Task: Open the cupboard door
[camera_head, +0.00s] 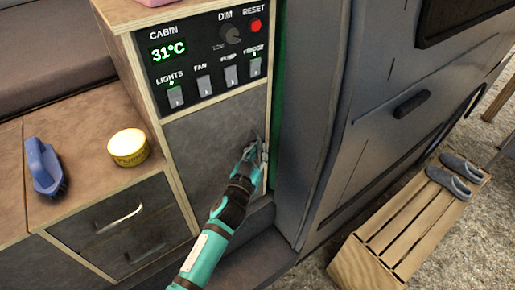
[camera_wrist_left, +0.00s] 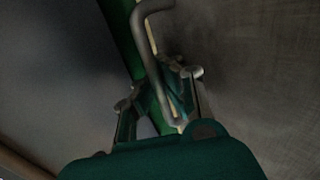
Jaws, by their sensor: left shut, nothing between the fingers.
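The cupboard door (camera_head: 205,140) is a flat grey panel below the control panel, and it looks closed. Its slim metal handle (camera_head: 264,160) stands near its right edge, partly hidden by my gripper. My left gripper (camera_head: 255,147) is at the door's right edge, beside the handle. In the left wrist view the bent grey handle (camera_wrist_left: 150,40) runs down to my left gripper (camera_wrist_left: 160,97), overlapping its fingers. The gripper is shut with nothing held; I cannot tell whether it touches the handle. My right gripper is not in view.
A control panel (camera_head: 205,65) with switches is above the door. A yellow tin (camera_head: 128,148) and a blue brush (camera_head: 45,168) sit on the counter (camera_head: 85,125) at left, above drawers (camera_head: 125,225). The van's grey door (camera_head: 385,110) stands to the right, beside a slatted crate (camera_head: 400,235) with shoes (camera_head: 448,180).

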